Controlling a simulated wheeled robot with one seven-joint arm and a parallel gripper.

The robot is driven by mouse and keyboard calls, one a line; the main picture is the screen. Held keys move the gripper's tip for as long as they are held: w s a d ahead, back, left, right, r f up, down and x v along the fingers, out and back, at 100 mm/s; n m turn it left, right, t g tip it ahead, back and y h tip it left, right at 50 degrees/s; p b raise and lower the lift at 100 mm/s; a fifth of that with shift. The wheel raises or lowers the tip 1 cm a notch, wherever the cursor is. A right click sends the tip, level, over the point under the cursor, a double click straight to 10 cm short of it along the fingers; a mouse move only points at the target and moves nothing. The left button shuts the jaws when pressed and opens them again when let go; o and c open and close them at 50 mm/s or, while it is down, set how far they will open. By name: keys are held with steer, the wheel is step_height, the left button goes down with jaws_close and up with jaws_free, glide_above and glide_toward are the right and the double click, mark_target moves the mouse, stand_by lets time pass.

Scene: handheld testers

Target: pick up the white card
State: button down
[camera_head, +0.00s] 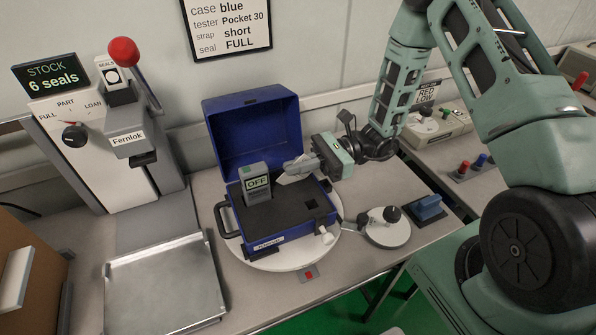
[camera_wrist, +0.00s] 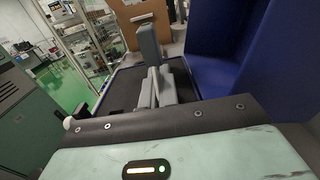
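The white card (camera_head: 288,179) shows as a small pale piece at my gripper's fingertips, over the dark foam of the blue case (camera_head: 247,128). My gripper (camera_head: 293,166) reaches in from the right, inside the open case. In the wrist view my gripper (camera_wrist: 154,88) has its two grey fingers close together, with a thin pale edge between them. Most of the card is hidden by the fingers. A grey handheld tester (camera_head: 256,184) reading "OFF" stands upright in the foam, just left of the fingertips. It also shows beyond the fingers in the wrist view (camera_wrist: 149,43).
The case sits on a round white turntable (camera_head: 262,262), its lid raised at the back. A metal tray (camera_head: 165,290) lies to the left, below the seal dispenser (camera_head: 105,140). A round white fixture (camera_head: 388,232) and a blue block (camera_head: 429,207) stand to the right.

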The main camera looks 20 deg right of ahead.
mark_target(297, 161)
stand_by(0.3)
step_height(297, 161, up, 9)
steer(key=shift+r, duration=0.15)
steer(key=shift+a+r+p, duration=0.1)
steer(key=shift+r+p, duration=0.2)
steer(key=shift+p, duration=0.1)
steer(key=h+p, duration=0.3)
steer(key=a+h+p, duration=0.1)
steer(key=h+p, duration=0.2)
steer(key=p, duration=0.1)
steer(key=a+f+h+p, duration=0.1)
steer(key=h+p, duration=0.2)
steer(key=h, duration=0.1)
steer(key=shift+p, duration=0.35)
steer(key=shift+f, duration=0.15)
steer(key=shift+f+b, duration=2.75)
steer(key=shift+f, duration=0.05)
steer(key=shift+f+b, duration=2)
steer(key=shift+f, duration=0.05)
